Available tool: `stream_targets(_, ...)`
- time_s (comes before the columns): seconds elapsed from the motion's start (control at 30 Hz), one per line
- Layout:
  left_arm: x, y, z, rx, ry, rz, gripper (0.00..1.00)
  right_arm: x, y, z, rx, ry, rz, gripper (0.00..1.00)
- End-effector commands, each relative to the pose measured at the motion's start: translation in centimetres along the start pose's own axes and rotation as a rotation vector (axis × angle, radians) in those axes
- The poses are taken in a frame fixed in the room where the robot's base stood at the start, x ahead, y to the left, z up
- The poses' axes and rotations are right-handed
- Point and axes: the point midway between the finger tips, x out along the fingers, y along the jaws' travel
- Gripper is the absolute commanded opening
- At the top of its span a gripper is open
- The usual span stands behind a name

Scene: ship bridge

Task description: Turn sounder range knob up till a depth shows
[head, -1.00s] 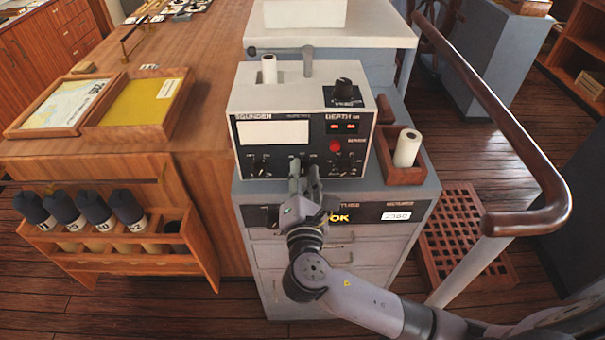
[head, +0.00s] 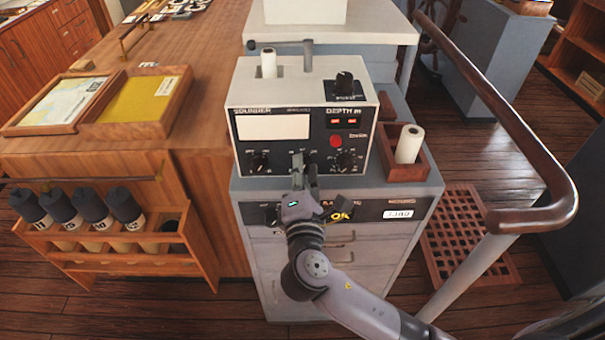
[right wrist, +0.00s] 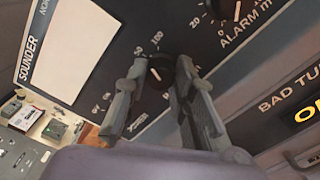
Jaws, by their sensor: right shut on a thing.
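The sounder (head: 245,105) is a pale box with a dark front panel. It has a blank white screen (head: 273,127) and a depth display (head: 347,123) with small red marks that look like dashes. My right gripper (head: 305,160) is at the lower middle of the panel. In the right wrist view, its fingers (right wrist: 160,78) are on both sides of a black knob (right wrist: 160,66) with a scale showing 50 and 100, and are shut on it. Fingers hide part of the knob and scale. My left gripper is not in view.
An alarm knob (head: 345,161) sits right of the gripper, and another knob (head: 258,162) sits at the left. A red button (head: 336,141) is above. A paper roll in a wooden box (head: 418,172) stands at right. A wooden handrail (head: 510,140) runs along the right.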

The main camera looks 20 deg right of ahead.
Motion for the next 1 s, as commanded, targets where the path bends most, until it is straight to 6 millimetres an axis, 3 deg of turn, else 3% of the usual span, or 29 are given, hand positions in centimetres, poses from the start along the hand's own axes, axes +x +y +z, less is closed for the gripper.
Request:
stream_targets(0.5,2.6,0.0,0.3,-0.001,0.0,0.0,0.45,-0.1,-0.4,-0.2,0.38,0.001,-0.007,0.0)
stream_targets(1.0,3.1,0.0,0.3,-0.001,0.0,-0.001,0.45,0.0,-0.2,-0.1,0.48,0.001,-0.006,0.0)
